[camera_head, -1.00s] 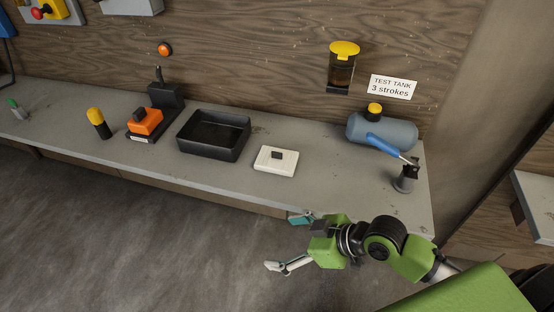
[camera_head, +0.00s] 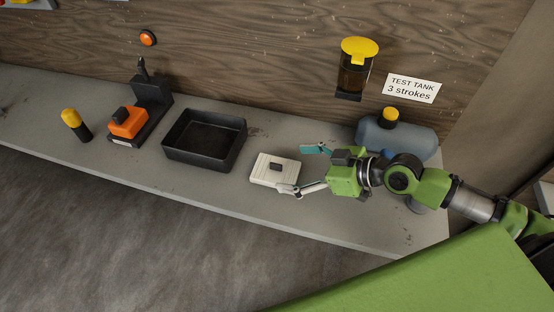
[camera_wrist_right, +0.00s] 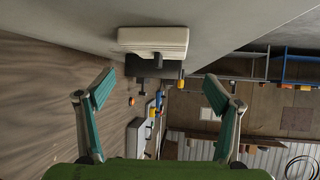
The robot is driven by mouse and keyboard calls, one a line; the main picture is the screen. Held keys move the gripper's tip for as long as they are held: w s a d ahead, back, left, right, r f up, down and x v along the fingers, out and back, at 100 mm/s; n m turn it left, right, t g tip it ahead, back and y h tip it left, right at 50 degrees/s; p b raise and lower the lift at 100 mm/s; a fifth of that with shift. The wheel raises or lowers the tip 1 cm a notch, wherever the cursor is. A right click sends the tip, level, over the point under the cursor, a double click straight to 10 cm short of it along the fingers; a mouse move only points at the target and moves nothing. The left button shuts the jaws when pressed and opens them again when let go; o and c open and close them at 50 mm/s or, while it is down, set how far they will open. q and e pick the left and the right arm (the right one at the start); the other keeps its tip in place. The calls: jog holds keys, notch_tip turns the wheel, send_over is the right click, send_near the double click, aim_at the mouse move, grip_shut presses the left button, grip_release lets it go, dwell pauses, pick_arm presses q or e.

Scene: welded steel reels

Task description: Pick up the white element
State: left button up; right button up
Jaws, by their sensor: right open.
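My left gripper is in neither view.
The black tray (camera_head: 190,155) stands left of the white element, with an orange and black device (camera_head: 128,122) further left. The blue-grey tank (camera_head: 415,139) is behind my right arm. The bench (camera_head: 215,193) is clear in front of the tray.

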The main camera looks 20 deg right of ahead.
aim_at(278, 166)
jog(key=shift+w+a+f, duration=0.1)
jog(key=shift+w+a, duration=0.15)
jog(key=shift+a, duration=0.05)
jog(key=shift+a+f, duration=0.1)
jog(key=shift+a, duration=0.35)
jog(key=shift+w+a+f+p, duration=0.1)
jog(key=shift+w+a+p, duration=0.15)
jog(key=shift+p, duration=0.15)
jog(key=x, duration=0.2)
jog(key=p+x, duration=0.1)
jog(key=x, duration=0.1)
jog(key=shift+w+d+f, duration=0.1)
jog(key=shift+w+d, duration=0.15)
jog(key=shift+d, duration=0.05)
jog(key=shift+a+f, duration=0.15)
jog(key=c, duration=1.2)
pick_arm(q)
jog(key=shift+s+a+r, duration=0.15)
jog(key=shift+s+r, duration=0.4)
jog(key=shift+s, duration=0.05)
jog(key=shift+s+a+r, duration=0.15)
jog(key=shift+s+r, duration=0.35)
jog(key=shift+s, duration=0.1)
